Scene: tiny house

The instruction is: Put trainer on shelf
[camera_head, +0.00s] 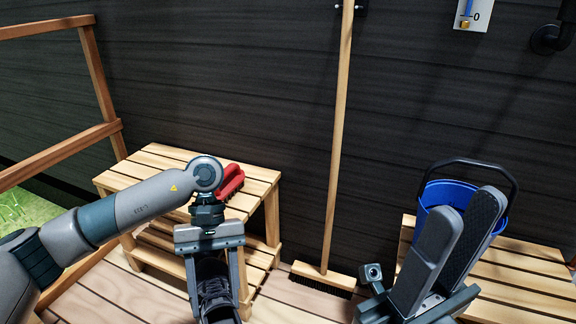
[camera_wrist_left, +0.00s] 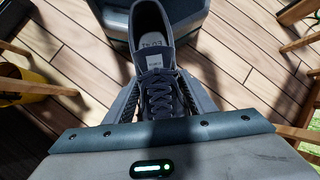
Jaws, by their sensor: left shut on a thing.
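My left gripper (camera_head: 213,290) is shut on a dark grey trainer (camera_head: 216,308). The trainer hangs below its palm, in front of the slatted wooden shelf (camera_head: 150,161). In the left wrist view, the trainer (camera_wrist_left: 158,75) sits between the fingers, its laces and heel opening visible. The shelf has a slatted top and a lower slatted level, partly hidden by my left arm and gripper. My right gripper (camera_head: 469,203) is at the lower right, fingers pointing up, in front of a blue bucket.
A red object (camera_head: 232,178), perhaps a shoe or brush, lies on the shelf's top. A broom (camera_head: 336,150) leans on the dark wall right of the shelf. The blue bucket (camera_head: 440,192) stands on a slatted bench (camera_head: 520,270) at right. A wooden railing (camera_head: 60,148) is at left.

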